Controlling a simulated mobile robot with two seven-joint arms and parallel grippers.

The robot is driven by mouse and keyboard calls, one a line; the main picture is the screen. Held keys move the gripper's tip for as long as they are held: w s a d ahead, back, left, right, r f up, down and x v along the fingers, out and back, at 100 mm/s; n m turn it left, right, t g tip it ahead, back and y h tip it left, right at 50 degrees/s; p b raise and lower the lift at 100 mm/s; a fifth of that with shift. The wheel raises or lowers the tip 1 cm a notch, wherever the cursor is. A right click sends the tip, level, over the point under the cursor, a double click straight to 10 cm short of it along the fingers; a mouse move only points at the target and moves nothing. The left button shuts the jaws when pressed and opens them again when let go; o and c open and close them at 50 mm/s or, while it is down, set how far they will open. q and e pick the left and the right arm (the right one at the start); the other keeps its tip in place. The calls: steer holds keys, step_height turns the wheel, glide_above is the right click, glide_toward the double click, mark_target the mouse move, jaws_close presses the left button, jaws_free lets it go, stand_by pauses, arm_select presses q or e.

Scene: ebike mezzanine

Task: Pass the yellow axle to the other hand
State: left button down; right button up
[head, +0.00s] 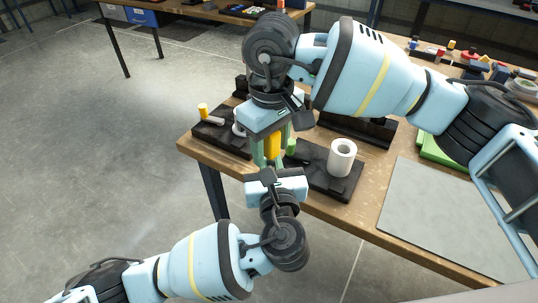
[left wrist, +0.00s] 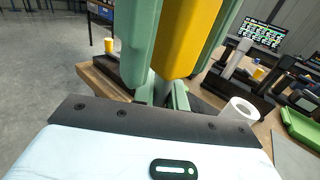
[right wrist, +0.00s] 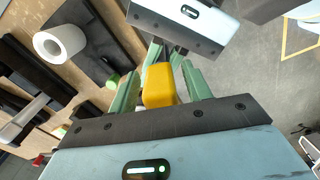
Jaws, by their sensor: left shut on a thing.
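The yellow axle (head: 272,146) stands upright between my two grippers, which face each other above the bench's near left corner. My left gripper (head: 268,163), below, is shut on its lower grey part; the left wrist view shows that grip (left wrist: 165,95). My right gripper (head: 273,150) comes down from above. Its green fingers stand on either side of the yellow part (right wrist: 160,86), and in the right wrist view gaps show between them and it, so it looks open around the axle. The axle's top end is partly hidden by the right gripper in the head view.
The wooden bench (head: 380,190) carries a white roll (head: 342,157) on a dark stand, a black tray (head: 222,138) with a small yellow-topped part, and a grey mat (head: 450,215). A green tray (head: 440,152) lies behind the mat. The floor at left is clear.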

steer(key=shift+r, duration=0.15)
step_height(320, 180, up, 12)
steer(key=shift+f, duration=0.1)
stand_by(0.6)
